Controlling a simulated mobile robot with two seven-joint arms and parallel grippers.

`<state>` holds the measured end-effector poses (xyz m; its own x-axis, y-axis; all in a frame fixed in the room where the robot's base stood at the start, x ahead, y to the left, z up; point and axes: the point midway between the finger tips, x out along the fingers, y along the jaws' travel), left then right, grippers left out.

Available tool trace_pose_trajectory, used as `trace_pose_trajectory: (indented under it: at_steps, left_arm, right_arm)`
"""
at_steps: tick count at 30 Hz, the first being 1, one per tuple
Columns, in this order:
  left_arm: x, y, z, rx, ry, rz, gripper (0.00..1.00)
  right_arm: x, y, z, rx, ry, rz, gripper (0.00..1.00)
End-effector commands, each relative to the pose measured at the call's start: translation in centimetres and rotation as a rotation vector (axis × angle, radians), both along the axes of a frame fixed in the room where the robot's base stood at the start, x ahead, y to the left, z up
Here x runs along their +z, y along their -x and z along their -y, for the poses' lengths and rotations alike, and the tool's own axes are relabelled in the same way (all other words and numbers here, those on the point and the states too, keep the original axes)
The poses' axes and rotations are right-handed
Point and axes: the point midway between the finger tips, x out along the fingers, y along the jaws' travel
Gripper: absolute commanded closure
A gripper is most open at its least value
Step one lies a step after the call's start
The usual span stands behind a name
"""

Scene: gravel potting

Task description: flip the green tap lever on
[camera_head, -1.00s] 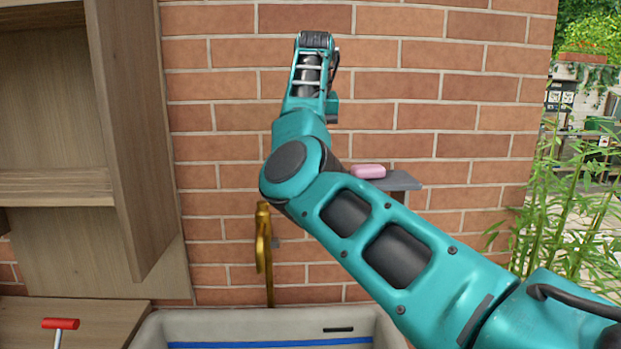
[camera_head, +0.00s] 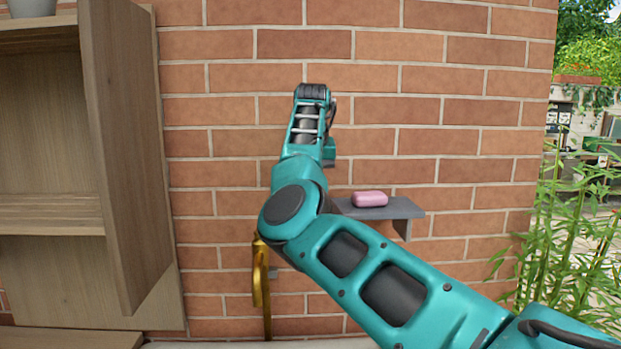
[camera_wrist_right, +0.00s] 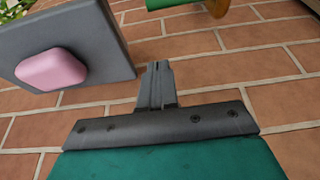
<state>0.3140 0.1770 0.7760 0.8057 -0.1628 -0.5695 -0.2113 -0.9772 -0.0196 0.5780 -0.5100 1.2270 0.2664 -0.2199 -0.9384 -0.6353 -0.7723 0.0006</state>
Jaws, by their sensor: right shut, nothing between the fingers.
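The brass tap (camera_head: 260,285) stands in front of the brick wall in the head view, its top partly behind my right arm. I cannot make out the green lever in the head view. In the right wrist view a green bar, likely the lever (camera_wrist_right: 175,4), shows at the top edge beside a piece of brass (camera_wrist_right: 219,6); both are cut off by the frame. My right gripper (camera_wrist_right: 158,68) is shut and empty, with its fingers pointing toward the wall, apart from the green bar. In the head view its fingers are hidden. My left gripper is not in view.
A grey wall shelf (camera_head: 405,208) with a pink soap bar (camera_head: 370,199) is close to the right of the tap and left of the fingers in the wrist view (camera_wrist_right: 112,35). A wooden cabinet (camera_head: 125,150) stands on the left. Plants (camera_head: 570,220) are at the right.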

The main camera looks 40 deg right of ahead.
Motion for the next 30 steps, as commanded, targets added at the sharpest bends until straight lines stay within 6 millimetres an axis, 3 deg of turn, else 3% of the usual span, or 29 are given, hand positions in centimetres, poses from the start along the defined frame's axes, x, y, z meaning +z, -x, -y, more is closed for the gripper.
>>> trace_pose_trajectory:
  at_steps: [7,21,30]
  left_arm:
    - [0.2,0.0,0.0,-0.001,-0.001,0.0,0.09]
    - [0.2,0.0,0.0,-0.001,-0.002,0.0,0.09]
    - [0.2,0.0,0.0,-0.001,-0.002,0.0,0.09]
  right_arm:
    - [-5.3,-1.4,1.2,0.0,-0.002,-0.004,1.0]
    - [-5.7,1.1,-1.0,0.0,0.001,0.001,1.0]
    - [-5.8,1.6,-1.4,0.001,0.0,-0.001,1.0]
